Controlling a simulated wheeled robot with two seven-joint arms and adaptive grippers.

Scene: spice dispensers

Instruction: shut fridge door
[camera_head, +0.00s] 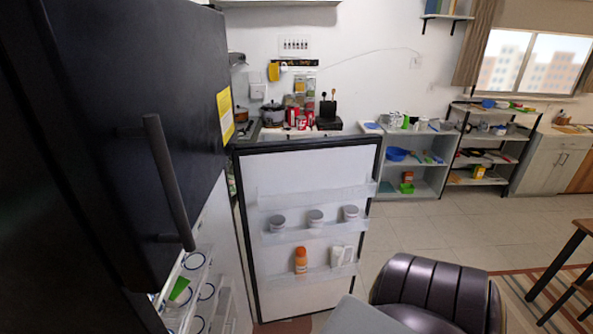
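A black fridge (75,130) fills the left side of the view, close to me. A black panel with a dark bar handle (168,180) faces me, and a yellow label (225,115) is on its side. A fridge door (310,175) stands wide open to its right, its white inner side with a black edge turned toward me. Clear racks on that door hold grey-lidded jars (315,218), an orange bottle (300,260) and a white container (341,255). White racks with cups (190,290) show at the lower left. Neither gripper is in view.
A dark purple padded chair (430,290) stands right of the open door, near the bottom edge. A wooden table (565,270) is at the far right. Shelves (490,145) line the back wall. Tiled floor (440,220) is clear between them.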

